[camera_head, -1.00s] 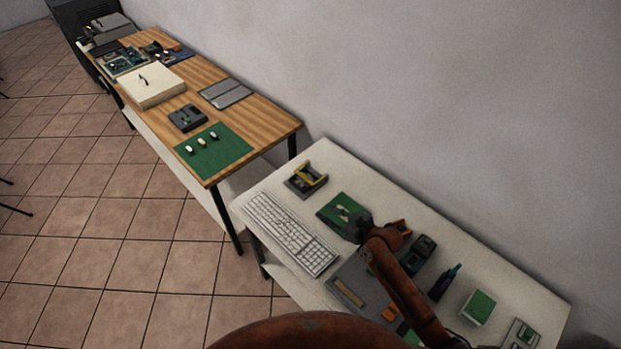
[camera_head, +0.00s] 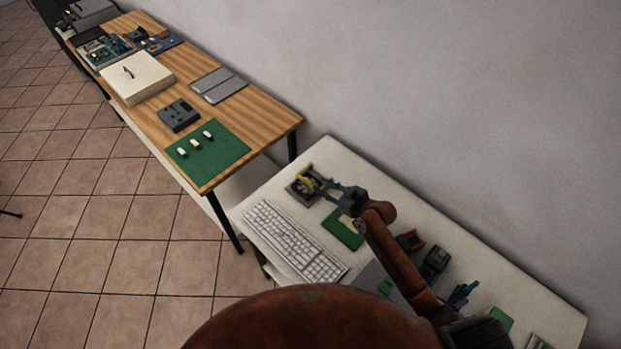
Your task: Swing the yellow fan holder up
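The yellow fan holder (camera_head: 305,181) sits on a dark square base at the far left end of the white table, behind the keyboard. It is small in the view and partly hidden by my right gripper, so its exact tilt is hard to tell. My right gripper (camera_head: 318,181) is at the holder, its fingertips at or just beside the yellow part. I cannot tell whether it touches the holder or whether its fingers are open. My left gripper is not in view.
A white keyboard (camera_head: 292,243) lies along the table's front edge. A green board (camera_head: 344,232) lies below my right wrist. Dark tools (camera_head: 436,259) stand toward the right. A wooden table (camera_head: 262,112) with a green mat (camera_head: 225,153) stands beyond. The wall borders the back.

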